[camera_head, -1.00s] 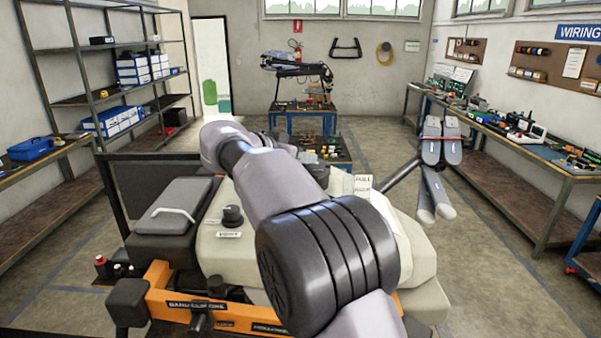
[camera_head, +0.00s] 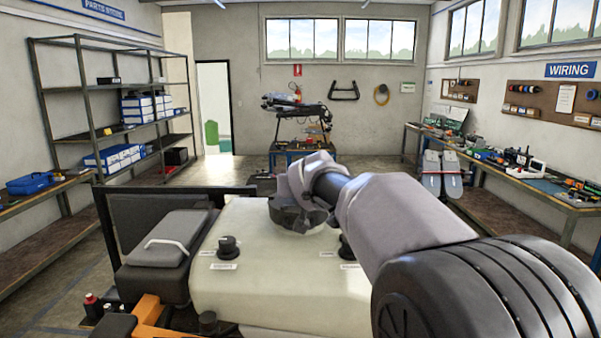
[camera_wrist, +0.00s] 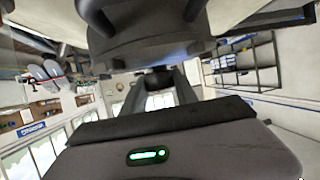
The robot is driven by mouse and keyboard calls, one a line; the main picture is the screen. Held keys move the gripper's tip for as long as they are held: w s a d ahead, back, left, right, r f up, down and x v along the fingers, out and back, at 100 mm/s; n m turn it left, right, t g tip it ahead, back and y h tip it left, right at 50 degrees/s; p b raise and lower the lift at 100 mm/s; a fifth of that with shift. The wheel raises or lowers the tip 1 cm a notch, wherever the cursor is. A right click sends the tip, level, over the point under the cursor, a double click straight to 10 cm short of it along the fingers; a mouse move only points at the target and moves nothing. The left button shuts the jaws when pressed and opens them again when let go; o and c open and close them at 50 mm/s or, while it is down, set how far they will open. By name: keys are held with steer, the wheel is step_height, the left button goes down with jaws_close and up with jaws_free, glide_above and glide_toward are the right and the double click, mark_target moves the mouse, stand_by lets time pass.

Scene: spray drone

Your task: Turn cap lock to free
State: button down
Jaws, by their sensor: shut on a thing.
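A wide dark lobed cap (camera_head: 297,214) sits on top of the cream tank (camera_head: 275,285), below my wrist in the head view. In the wrist view a broad dark body (camera_wrist: 150,42), which looks like this cap, fills the top. My gripper (camera_wrist: 159,82) has its two fingers either side of a small black knob (camera_wrist: 160,76), which appears to be the cap lock. The fingers are shut on it. The lock's marking and exact angle cannot be read. In the head view my arm and wrist hide the fingertips.
Two black knobs, one left (camera_head: 228,246) and one right (camera_head: 345,246), stand on the tank with small labels. Shelving (camera_head: 110,110) and a right-hand workbench (camera_head: 500,180) stand farther off. Open floor lies behind the tank.

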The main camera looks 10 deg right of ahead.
steer(key=shift+y+p, duration=0.4)
steer(key=shift+p, duration=0.5)
steer(key=c, duration=0.9)
jaws_free()
steer(key=shift+c, duration=0.2)
steer(key=v, duration=1.7)
steer(key=shift+s+b, duration=0.25)
steer(key=shift+b, duration=0.15)
steer(key=shift+a, duration=0.1)
